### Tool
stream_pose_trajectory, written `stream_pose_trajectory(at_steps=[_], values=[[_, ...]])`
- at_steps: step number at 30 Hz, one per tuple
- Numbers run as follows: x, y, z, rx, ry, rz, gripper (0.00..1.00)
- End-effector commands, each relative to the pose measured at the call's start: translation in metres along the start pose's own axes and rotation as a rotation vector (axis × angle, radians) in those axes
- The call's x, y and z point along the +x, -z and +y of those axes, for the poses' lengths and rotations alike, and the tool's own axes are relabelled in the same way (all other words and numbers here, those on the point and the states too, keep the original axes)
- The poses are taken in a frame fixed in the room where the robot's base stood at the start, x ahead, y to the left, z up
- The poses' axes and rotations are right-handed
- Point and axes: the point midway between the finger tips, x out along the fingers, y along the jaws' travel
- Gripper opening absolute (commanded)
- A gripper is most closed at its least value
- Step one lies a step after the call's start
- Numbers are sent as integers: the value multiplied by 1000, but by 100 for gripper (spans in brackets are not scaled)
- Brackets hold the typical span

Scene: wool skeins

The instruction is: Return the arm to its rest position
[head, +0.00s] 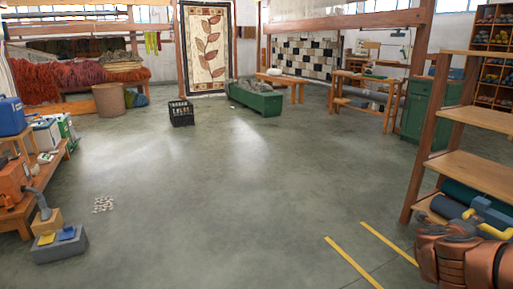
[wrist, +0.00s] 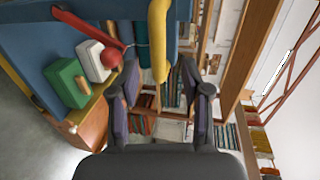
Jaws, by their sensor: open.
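In the wrist view my gripper (wrist: 162,92) is open. Its two dark fingers stand wide apart, and nothing shows held between them. Behind the fingers is a background of shelves with small items, seen tilted. A yellow bar (wrist: 158,45) and a blue panel (wrist: 50,45) show beyond the left finger and the gap.
A wooden shelf rack (head: 480,120) stands close on the right, with yellow floor stripes (head: 352,262) beside it. A low wooden bench (head: 22,207) is at the left. A black crate (head: 181,113) and a green trough (head: 258,103) stand farther back. The middle floor is clear.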

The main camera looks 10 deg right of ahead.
Motion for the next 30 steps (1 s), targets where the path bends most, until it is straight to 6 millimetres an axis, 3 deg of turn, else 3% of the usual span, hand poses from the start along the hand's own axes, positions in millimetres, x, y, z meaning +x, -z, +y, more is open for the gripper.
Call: stream_pose_trajectory(at_steps=[5, 8, 12, 18, 24, 30], values=[[-30, -52, -44, -64, 9, -171, 48], [-62, -97, -73, -134, 16, -326, 48], [-119, -154, -107, -254, 28, -547, 48], [-217, -216, -140, -467, 45, -858, 48], [-318, -243, -154, -712, 50, -1138, 48], [-409, -235, -158, -987, 43, -1383, 48]])
